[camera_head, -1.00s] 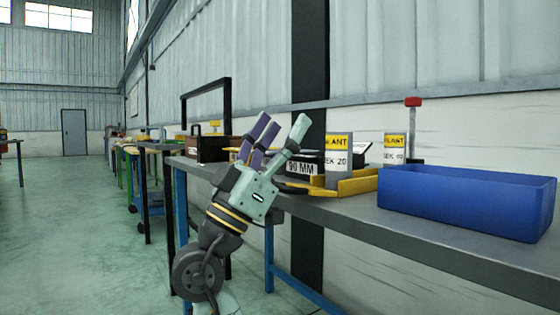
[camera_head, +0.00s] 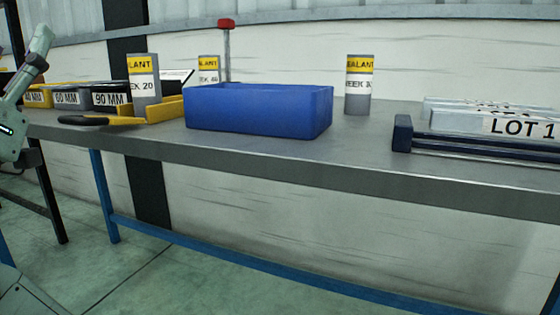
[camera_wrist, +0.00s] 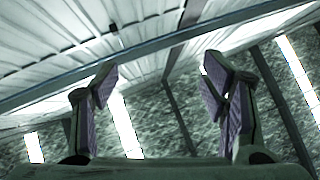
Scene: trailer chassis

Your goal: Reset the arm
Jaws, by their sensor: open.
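My gripper (camera_wrist: 160,80) is open in the wrist view. Its two purple-padded fingers stand wide apart with nothing between them, and the walls and roof of the hall show behind. In the head view only part of it shows: one pale green finger (camera_head: 34,62) at the far left edge, pointing up and right. The other finger is out of the frame there. The gripper is in front of the left part of the grey workbench (camera_head: 240,151) and touches nothing that I can see.
On the bench stand a blue bin (camera_head: 255,112), a sealant tube (camera_head: 143,88) at the yellow tray (camera_head: 170,110), another tube (camera_head: 360,90), boxes marked in MM (camera_head: 68,97) and a rack of LOT boxes (camera_head: 480,140). A red-topped post (camera_head: 226,50) rises behind the bin.

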